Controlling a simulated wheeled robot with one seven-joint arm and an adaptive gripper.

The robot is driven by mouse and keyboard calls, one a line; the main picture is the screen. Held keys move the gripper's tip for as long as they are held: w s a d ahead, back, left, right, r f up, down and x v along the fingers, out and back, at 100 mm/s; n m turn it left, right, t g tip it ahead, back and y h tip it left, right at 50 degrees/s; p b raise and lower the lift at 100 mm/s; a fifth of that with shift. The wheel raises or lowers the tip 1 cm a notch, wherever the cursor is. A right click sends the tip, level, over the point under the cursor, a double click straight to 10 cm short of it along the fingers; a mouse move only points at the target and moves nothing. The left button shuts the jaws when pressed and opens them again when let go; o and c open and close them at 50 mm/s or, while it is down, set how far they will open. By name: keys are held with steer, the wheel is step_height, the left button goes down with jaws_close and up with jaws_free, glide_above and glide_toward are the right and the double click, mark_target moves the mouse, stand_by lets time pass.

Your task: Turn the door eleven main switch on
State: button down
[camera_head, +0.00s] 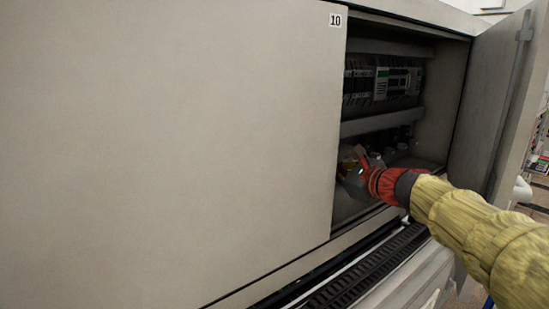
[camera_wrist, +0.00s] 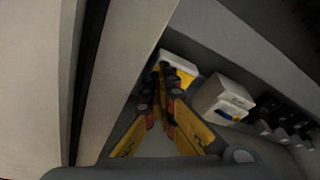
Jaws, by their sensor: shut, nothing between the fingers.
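The cabinet bay (camera_head: 437,125) right of the door marked 10 stands open; its number is not readable. My gripper (camera_head: 352,165) is inside the lower part of this bay. In the wrist view its yellow fingers (camera_wrist: 160,78) are shut together and empty. Their tips are in front of a white and yellow part (camera_wrist: 180,70) that may be the main switch. The fingers partly cover it. I cannot tell whether they touch it, nor which way any handle is turned. In the head view my gripper and arm hide this part.
The closed door marked 10 (camera_head: 180,130) fills the left. An open door (camera_head: 490,95) stands at the right. A row of modules (camera_head: 380,82) is in the upper bay. A white box with a yellow and blue label (camera_wrist: 222,98) is beside the fingers. A black slotted strip (camera_head: 370,265) runs below.

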steer(key=shift+f, duration=0.15)
stand_by(0.7)
steer(key=shift+w+d, duration=0.1)
steer(key=shift+w+d+r+b, duration=0.5)
steer(key=shift+w+d+r, duration=0.05)
steer(key=shift+d+r, duration=0.15)
steer(key=shift+d+f+b+v, duration=0.15)
steer(key=shift+b+v, duration=0.2)
steer(key=shift+v, duration=1.1)
steer(key=shift+d+f+b+v, duration=0.15)
steer(key=shift+b+v, duration=0.2)
steer(key=shift+v, duration=1.15)
steer(key=shift+w+a, duration=0.1)
